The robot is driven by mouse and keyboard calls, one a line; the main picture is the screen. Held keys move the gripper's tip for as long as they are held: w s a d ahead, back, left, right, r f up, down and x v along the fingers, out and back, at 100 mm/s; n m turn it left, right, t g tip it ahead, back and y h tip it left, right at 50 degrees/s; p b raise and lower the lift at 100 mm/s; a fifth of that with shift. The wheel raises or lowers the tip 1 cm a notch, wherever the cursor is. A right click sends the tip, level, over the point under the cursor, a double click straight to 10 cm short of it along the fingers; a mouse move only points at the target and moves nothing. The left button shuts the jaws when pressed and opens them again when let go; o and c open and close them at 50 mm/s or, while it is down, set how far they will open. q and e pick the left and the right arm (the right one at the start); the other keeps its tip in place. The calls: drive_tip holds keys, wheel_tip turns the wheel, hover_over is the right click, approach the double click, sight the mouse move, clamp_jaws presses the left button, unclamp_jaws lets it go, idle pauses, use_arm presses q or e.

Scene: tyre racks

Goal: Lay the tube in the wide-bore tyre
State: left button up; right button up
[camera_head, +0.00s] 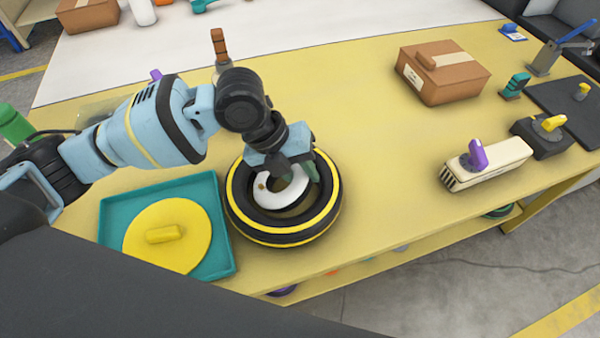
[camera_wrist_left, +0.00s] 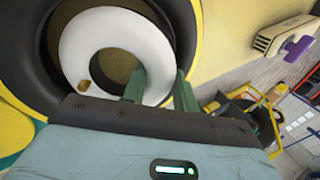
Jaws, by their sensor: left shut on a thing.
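The tube is a white ring (camera_head: 266,194) with a small tan valve spot. It lies within the bore of a black tyre with yellow bands (camera_head: 284,236); how deep it sits I cannot tell. In the left wrist view the tube (camera_wrist_left: 76,45) shows large, with the black tyre (camera_wrist_left: 22,62) curving around it. My left gripper (camera_head: 300,172) is over the tyre, pointing down. It is shut on the tube's right side, with one green finger in the ring's hole and the other outside it, as the left wrist view shows (camera_wrist_left: 158,90). My right gripper is not in view.
A teal tray (camera_head: 226,258) with a yellow disc (camera_head: 190,215) stands left of the tyre. A cardboard box (camera_head: 450,85), a cream block with a purple knob (camera_head: 490,165) and a black block with a yellow knob (camera_head: 540,138) are at right. The middle right of the table is clear.

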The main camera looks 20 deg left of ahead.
use_arm(q)
drive_tip(key=shift+f, duration=0.4)
drive_tip(key=shift+f, duration=0.1)
drive_tip(key=o, duration=1.1)
drive_tip(key=shift+r, duration=0.2)
drive_tip(key=p+v, duration=0.1)
drive_tip(key=v, duration=1)
drive_tip(key=shift+a+r, duration=0.25)
drive_tip(key=shift+r, duration=0.1)
drive_tip(key=shift+s, duration=0.1)
